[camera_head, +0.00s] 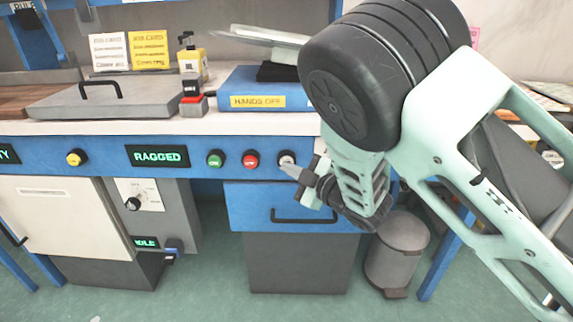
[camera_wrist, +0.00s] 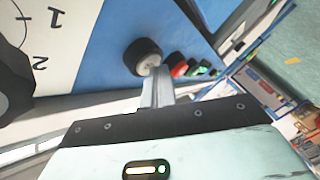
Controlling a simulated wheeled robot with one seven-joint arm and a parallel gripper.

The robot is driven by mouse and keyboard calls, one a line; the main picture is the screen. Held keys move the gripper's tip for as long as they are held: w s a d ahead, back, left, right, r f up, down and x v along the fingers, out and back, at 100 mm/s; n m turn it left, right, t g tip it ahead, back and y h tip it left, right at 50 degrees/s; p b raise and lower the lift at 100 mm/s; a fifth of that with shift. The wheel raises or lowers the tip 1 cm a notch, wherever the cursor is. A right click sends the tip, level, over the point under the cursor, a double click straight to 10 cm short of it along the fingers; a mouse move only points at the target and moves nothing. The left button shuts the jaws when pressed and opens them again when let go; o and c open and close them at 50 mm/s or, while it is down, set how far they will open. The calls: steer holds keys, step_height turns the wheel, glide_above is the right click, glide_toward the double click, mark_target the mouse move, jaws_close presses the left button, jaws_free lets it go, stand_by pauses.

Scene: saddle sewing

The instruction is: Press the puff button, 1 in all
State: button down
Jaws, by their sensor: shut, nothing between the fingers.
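A row of round push buttons sits on the blue front panel: green (camera_head: 216,158), red (camera_head: 250,159) and pale grey-white (camera_head: 286,158). Their labels are too small to read, so I cannot confirm which is the puff button. My gripper (camera_head: 287,169) is shut and empty, its tips right at the lower edge of the grey-white button. In the wrist view, the fingertips (camera_wrist: 155,74) reach the black-collared grey-white button (camera_wrist: 148,63). I cannot tell whether they touch it. The red button (camera_wrist: 179,70) and green button (camera_wrist: 194,71) lie beyond, to the right.
A yellow button (camera_head: 75,158) and a display reading RAGGED (camera_head: 157,156) are further left on the panel. A blue drawer (camera_head: 260,207) is below the buttons. A grey bin (camera_head: 397,250) stands on the floor at right. The space before the panel's left side is clear.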

steer(key=shift+s, duration=0.95)
steer(key=shift+s, duration=0.1)
steer(key=s, duration=0.4)
steer(key=shift+s+a, duration=0.1)
steer(key=shift+s, duration=0.3)
stand_by(0.5)
